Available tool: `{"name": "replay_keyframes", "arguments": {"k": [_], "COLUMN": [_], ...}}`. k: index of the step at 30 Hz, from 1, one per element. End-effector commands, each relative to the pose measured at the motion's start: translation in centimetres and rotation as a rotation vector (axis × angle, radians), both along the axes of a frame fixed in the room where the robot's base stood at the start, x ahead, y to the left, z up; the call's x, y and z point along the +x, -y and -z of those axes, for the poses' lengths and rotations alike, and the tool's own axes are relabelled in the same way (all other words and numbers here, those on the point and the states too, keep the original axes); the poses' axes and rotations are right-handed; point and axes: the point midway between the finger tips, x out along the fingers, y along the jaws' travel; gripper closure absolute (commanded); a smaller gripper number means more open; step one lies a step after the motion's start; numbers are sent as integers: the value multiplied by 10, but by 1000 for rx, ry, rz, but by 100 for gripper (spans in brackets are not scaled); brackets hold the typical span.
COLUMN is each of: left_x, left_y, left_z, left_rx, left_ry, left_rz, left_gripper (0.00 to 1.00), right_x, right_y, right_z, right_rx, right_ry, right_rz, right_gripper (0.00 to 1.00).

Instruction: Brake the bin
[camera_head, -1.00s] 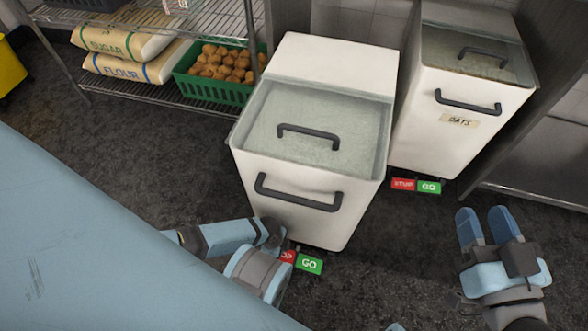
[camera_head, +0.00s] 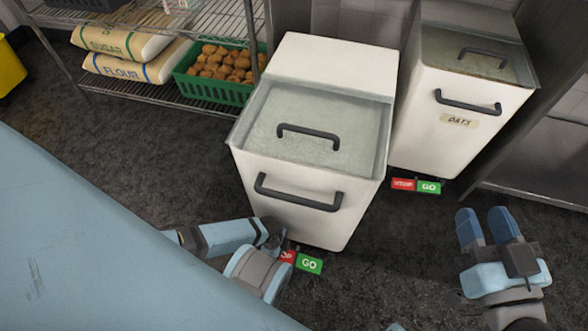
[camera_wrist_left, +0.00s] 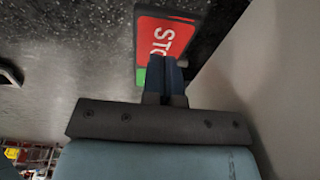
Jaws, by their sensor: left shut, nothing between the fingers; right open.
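The near white bin (camera_head: 294,221) has a clear lid and two dark handles. A pedal bar at its base has a red STOP end (camera_head: 288,257), partly hidden by my left arm, and a green GO end (camera_head: 309,265). In the left wrist view, my left gripper (camera_wrist_left: 165,62) is shut and empty, its fingertips right at the red STOP plate (camera_wrist_left: 164,38); I cannot tell whether they touch. A bit of green (camera_wrist_left: 140,76) shows beside them. My right gripper (camera_head: 483,213) is open and empty over the floor at the right.
A second white bin (camera_head: 425,120), labelled OATS, stands behind at the right with its own STOP and GO pedals (camera_head: 416,186). A wire shelf (camera_head: 190,95) holds sacks and a green crate (camera_head: 200,90). Dark floor (camera_head: 400,255) is clear between the near bin and my right gripper.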

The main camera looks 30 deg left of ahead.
Motion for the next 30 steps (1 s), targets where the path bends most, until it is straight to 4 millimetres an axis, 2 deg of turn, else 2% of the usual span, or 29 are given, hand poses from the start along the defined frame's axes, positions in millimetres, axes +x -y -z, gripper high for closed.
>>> {"name": "replay_keyframes", "arguments": {"k": [30], "left_x": [0], "left_y": [0], "left_z": [12], "left_rx": [0], "left_ry": [0], "left_rz": [0], "left_gripper": [100], "right_x": [0], "right_y": [0], "right_z": [10], "right_rx": [1], "right_ry": [1], "right_rz": [0], "right_gripper": [57]}}
